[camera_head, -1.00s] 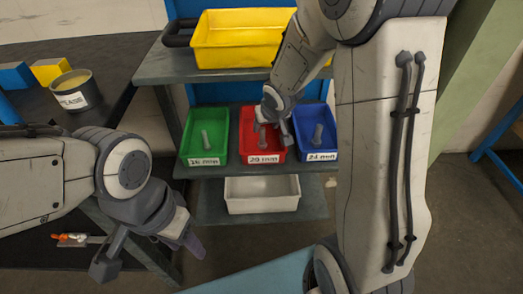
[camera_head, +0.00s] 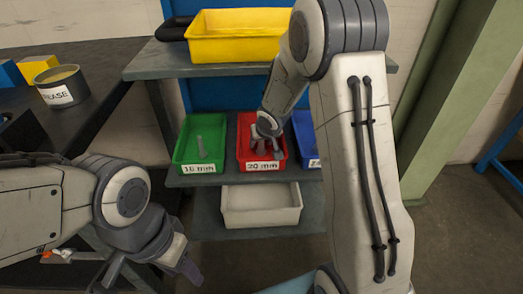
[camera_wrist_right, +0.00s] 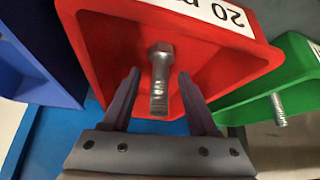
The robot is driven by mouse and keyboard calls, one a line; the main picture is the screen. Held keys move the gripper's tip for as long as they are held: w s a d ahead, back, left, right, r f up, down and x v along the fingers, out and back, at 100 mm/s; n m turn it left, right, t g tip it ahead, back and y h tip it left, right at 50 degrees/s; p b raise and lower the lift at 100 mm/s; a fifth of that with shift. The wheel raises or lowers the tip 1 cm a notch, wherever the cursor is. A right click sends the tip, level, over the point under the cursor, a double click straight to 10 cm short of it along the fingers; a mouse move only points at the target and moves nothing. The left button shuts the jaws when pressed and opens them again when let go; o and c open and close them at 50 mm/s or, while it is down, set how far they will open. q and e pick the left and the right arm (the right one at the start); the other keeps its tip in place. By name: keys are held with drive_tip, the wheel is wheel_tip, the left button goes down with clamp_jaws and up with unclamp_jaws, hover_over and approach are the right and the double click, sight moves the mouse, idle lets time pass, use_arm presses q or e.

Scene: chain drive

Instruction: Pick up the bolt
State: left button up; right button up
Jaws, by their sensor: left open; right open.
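A grey metal bolt (camera_wrist_right: 161,80) lies in the red bin (camera_wrist_right: 85,45) labelled 20 mm, seen in the right wrist view. My right gripper (camera_wrist_right: 160,95) is open, with one finger on each side of this bolt; I cannot tell whether they touch it. In the head view my right gripper (camera_head: 265,140) reaches into the red bin (camera_head: 242,125) and mostly hides the bolt. Another bolt (camera_head: 201,147) is in the green bin (camera_head: 178,150) labelled 16 mm. My left gripper (camera_head: 150,275) is open and empty at the lower left, away from the bins.
A blue bin (camera_head: 308,140) stands right of the red bin, partly hidden by my right arm. A white bin (camera_head: 262,222) sits on the shelf below, and a yellow bin (camera_head: 245,52) above. A grease tin (camera_head: 60,88) stands on the dark table at left.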

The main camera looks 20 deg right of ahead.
clamp_jaws()
idle(1.4)
